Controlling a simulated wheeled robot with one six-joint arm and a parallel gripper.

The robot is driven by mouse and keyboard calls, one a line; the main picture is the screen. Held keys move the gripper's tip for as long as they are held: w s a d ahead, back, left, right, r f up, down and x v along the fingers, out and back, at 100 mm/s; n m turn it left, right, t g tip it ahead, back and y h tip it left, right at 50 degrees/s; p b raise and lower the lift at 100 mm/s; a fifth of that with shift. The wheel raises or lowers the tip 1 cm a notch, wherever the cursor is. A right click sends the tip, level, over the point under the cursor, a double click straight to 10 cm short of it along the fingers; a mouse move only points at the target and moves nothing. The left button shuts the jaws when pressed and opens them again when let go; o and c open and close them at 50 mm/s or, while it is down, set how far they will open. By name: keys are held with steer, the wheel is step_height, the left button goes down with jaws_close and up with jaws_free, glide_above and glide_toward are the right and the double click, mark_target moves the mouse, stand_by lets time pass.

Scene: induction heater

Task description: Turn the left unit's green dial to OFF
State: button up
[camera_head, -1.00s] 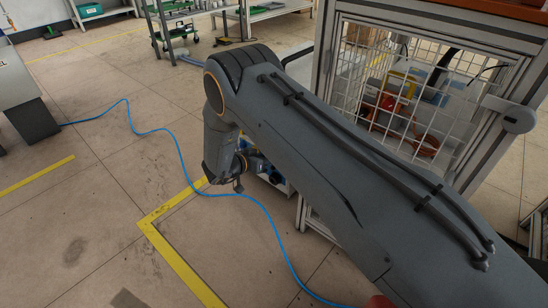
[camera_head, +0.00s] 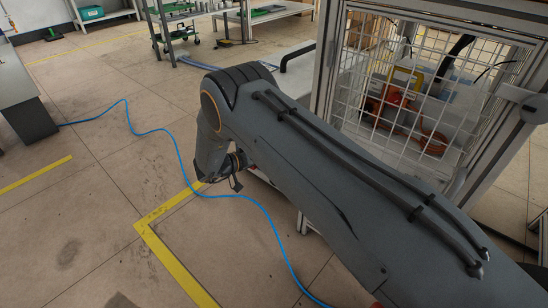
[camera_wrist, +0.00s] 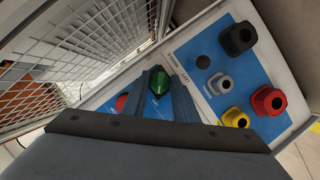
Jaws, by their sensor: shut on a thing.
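In the wrist view the green dial (camera_wrist: 158,83) is on a blue panel (camera_wrist: 146,113). The two dark fingers of my gripper (camera_wrist: 165,76) reach over this panel with the dial between their tips. My gripper is shut on the dial; the fingers cover its sides. The dial's pointer and the OFF mark cannot be read. A red button (camera_wrist: 122,102) shows left of the fingers on the same panel. In the head view my arm hides the panel, the dial and the fingertips.
A second blue panel (camera_wrist: 206,58) to the right carries black, grey, red and yellow knobs (camera_wrist: 235,118) close to my right finger. A wire mesh cage (camera_head: 430,75) stands beside my arm. A blue cable (camera_head: 181,158) lies on the open floor.

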steer(key=shift+w+a, duration=0.1)
steer(key=o, duration=1)
steer(key=shift+p+v, duration=1.15)
steer(key=shift+v, duration=2.8)
